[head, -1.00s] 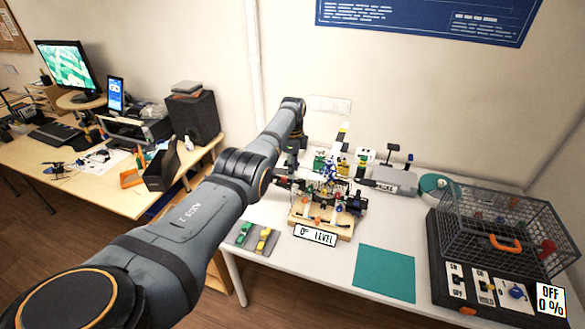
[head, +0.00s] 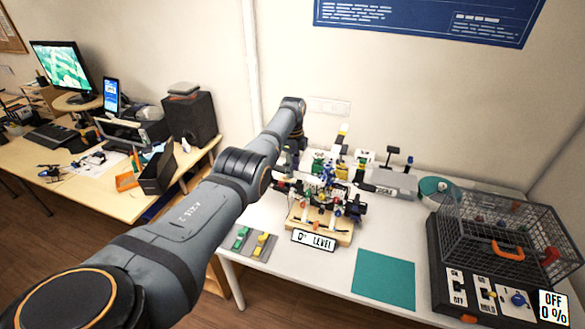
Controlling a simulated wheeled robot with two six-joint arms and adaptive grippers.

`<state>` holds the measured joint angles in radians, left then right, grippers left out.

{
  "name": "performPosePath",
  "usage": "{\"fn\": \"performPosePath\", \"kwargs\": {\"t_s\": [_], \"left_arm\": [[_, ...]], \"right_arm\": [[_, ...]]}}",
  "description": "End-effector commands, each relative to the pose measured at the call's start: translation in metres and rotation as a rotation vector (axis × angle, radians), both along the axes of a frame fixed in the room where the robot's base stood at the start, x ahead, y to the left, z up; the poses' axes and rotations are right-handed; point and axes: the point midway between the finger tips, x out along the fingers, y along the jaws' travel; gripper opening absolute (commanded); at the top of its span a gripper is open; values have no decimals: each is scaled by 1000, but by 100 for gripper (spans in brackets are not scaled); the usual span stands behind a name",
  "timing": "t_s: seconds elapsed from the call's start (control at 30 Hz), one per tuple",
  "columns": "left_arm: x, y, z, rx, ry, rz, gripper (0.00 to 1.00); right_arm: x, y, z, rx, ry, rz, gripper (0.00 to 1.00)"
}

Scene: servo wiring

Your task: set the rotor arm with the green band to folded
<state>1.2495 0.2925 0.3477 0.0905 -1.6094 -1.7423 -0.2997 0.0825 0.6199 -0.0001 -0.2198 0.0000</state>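A wooden-based rig (head: 318,229) stands on the white table, with a small sign (head: 313,240) reading "0° LEVEL" at its front. A cluster of small coloured parts and dark pieces sits on it. I cannot pick out the rotor arm with the green band for sure; the parts are small and overlap. My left arm reaches in from the left and bends down behind its own forearm. My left gripper (head: 290,186) is at the left side of the rig, partly hidden, its finger opening too small to tell. My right gripper is not in view.
A wire cage on a black switch box (head: 440,290) stands at the right, with a display (head: 552,307) reading "OFF 0 %". A grey tray (head: 250,247) with green and yellow pieces lies left of the rig. A grey box (head: 392,183) stands behind.

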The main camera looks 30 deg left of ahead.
Motion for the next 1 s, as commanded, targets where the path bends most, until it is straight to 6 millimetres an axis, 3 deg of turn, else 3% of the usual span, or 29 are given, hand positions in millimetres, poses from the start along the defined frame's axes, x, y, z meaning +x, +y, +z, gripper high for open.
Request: {"fn": "performPosePath", "kwargs": {"t_s": [0.03, 0.2, 0.57, 1.0], "left_arm": [[1, -1, 1, -2, -4, 0, 34], [1, -1, 1, -1, -3, 0, 55], [1, 0, 7, 0, -3, 0, 55], [1, -1, 102, -1, -3, 0, 55]], "right_arm": [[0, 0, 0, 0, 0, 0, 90], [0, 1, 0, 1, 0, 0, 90], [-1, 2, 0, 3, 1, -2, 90], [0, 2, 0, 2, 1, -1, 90]]}}
